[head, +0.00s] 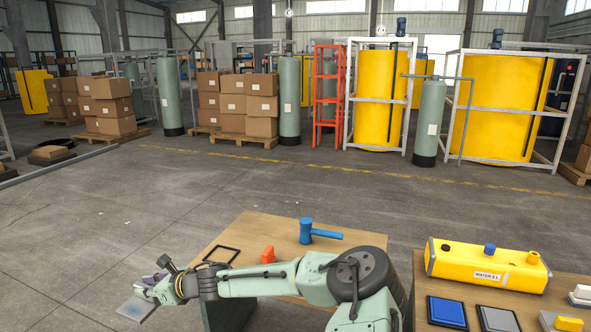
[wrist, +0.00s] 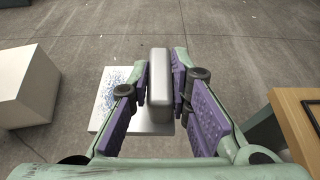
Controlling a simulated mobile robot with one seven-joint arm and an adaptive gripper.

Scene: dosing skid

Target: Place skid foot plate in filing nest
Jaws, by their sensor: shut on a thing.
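The skid foot plate (head: 138,308) is a flat light grey plate held out past the left end of the wooden bench, over the floor. In the wrist view the plate (wrist: 112,92) has a blue-speckled patch on its left and a thick grey upright block (wrist: 159,75) on top. My gripper (wrist: 160,88) is shut on that block, with purple pads on both sides. In the head view my gripper (head: 152,286) is low at the left. A black square frame (head: 221,256) lies on the bench, right of my gripper; it may be the filing nest.
The wooden bench (head: 262,231) also carries an orange object (head: 268,255) and a blue mallet (head: 306,231). A second table at right holds a yellow water container (head: 487,265), a blue tray (head: 447,312) and a grey tray (head: 498,319). A pale box (wrist: 22,88) stands left in the wrist view.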

